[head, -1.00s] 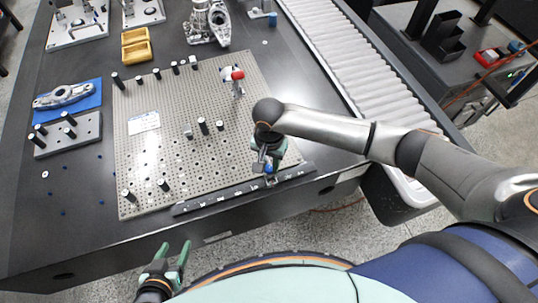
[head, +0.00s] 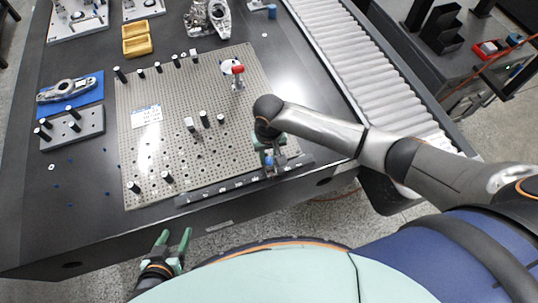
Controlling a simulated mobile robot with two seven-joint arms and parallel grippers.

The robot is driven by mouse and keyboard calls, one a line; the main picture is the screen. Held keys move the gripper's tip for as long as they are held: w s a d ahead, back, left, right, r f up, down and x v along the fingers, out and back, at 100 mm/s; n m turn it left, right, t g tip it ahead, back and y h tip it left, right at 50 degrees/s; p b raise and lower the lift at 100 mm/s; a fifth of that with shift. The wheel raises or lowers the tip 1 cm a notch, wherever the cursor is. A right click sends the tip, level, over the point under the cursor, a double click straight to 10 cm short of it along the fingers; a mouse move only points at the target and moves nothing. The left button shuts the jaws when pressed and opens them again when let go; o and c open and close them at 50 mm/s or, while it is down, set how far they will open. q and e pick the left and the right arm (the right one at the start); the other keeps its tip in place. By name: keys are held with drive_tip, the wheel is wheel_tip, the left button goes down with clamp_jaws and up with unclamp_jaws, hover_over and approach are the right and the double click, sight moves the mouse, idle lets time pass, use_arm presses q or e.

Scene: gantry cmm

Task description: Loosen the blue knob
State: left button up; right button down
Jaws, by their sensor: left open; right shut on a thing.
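The small blue knob (head: 269,161) is at the front right corner of the perforated plate, by the dark rail (head: 240,182). My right gripper (head: 271,163) reaches down from above and is shut on the knob. Its fingers and wrist partly hide the knob and what it is mounted on. My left gripper (head: 175,240) is open and empty, off the front edge of the table, well away from the knob.
The grey perforated plate (head: 165,185) carries several black posts and a red-topped clamp (head: 238,75). A yellow tray (head: 136,38), a grey block with posts (head: 85,130) and a blue mat with a metal part (head: 90,90) lie around it. A roller conveyor (head: 350,65) runs along the right.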

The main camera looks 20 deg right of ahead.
sight(269, 160)
drive_tip(key=shift+n, duration=0.3)
drive_tip(key=c, duration=0.6)
unclamp_jaws()
wheel_tip(269, 160, up, 13)
drive_tip(key=shift+f, duration=0.2)
idle(0.5)
